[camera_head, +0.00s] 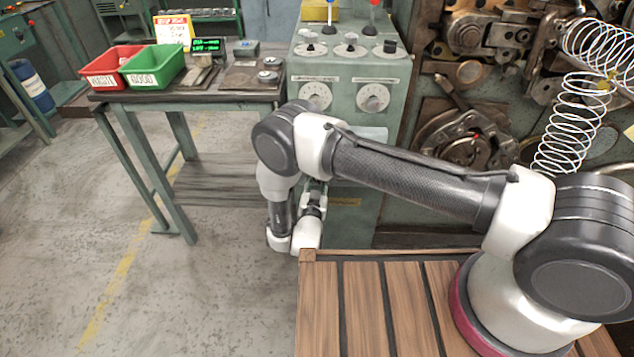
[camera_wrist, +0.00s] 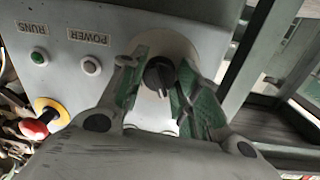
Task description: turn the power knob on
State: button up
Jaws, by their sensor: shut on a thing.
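The power knob (camera_wrist: 158,75) is a black knob on a pale round plate, on the grey-green panel face in the wrist view. My gripper (camera_wrist: 161,82) has a green-padded finger on each side of the knob and is shut on it. The knob's pointer ridge runs roughly up and down in the wrist view, slightly tilted. In the head view my gripper (camera_head: 313,200) is low against the front of the green control cabinet (camera_head: 345,130), and the knob is hidden there.
A POWER label (camera_wrist: 88,37) with a pale round button sits left of the knob. A green button (camera_wrist: 38,58) and a red emergency stop (camera_wrist: 36,128) are farther left. A bench (camera_head: 120,97) with bins stands left of the cabinet. A wire coil (camera_head: 570,130) hangs at right.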

jog(key=m, duration=0.7)
jog(key=shift+y, duration=0.3)
jog(key=m, duration=0.3)
jog(key=shift+r+g, duration=0.1)
jog(key=shift+g, duration=0.2)
jog(key=shift+m+y, duration=0.3)
jog(key=shift+m, duration=1.7)
jog(key=o, duration=1)
jog(key=shift+s, duration=0.1)
